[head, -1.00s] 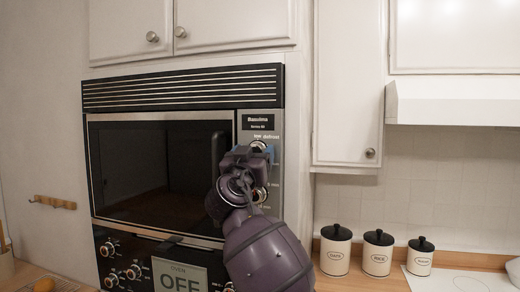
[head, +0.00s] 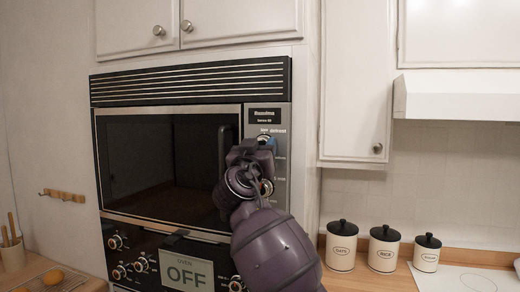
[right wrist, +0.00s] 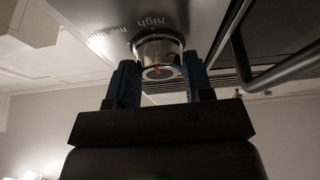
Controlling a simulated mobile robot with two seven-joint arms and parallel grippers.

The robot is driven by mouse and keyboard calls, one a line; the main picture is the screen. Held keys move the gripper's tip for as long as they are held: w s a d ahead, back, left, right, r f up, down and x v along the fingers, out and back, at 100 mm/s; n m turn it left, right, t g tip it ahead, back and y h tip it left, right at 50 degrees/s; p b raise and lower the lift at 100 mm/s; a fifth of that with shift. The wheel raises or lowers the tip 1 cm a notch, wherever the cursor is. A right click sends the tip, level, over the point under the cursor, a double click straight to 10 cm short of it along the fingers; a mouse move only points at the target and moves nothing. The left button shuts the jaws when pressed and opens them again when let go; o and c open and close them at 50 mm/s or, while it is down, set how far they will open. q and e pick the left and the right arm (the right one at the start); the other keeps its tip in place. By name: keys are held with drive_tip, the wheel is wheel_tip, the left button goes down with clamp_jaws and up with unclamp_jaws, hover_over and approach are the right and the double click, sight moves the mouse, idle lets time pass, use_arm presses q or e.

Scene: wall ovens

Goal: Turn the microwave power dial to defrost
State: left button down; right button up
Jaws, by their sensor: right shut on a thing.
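The microwave (head: 165,165) is built into the wall, with a dark glass door and a control strip on its right side. The power dial (right wrist: 158,55) shows in the right wrist view as a silver knob with a red mark on its face. The word "high" and part of another label are printed beside it. My right gripper (right wrist: 160,82) has one dark blue finger on each side of the dial and is shut on it. In the head view my right gripper (head: 263,143) covers the dial, just below the printed "low" and "defrost" labels. My left gripper is out of view.
The oven panel (head: 140,262) with several knobs and an OFF sign (head: 184,272) lies below the microwave. Several lidded canisters (head: 342,246) stand on the counter at right. Cabinets (head: 355,80) are above and beside the microwave.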

drive_tip(key=n+g+y, duration=0.1)
drive_tip(key=n+y, duration=0.1)
drive_tip(key=n, duration=0.6)
drive_tip(key=n+g+y, duration=0.2)
drive_tip(key=n, duration=0.7)
drive_tip(key=n+g+y, duration=0.2)
drive_tip(key=n+y, duration=0.1)
drive_tip(key=n, duration=0.6)
drive_tip(key=shift+d+r+p, duration=0.15)
drive_tip(key=shift+r+p, duration=0.1)
drive_tip(key=shift+p, duration=0.1)
drive_tip(key=shift+n+g, duration=0.3)
drive_tip(key=shift+n, duration=0.1)
drive_tip(key=o, duration=0.9)
drive_tip(key=shift+f, duration=0.1)
drive_tip(key=shift+c, duration=0.2)
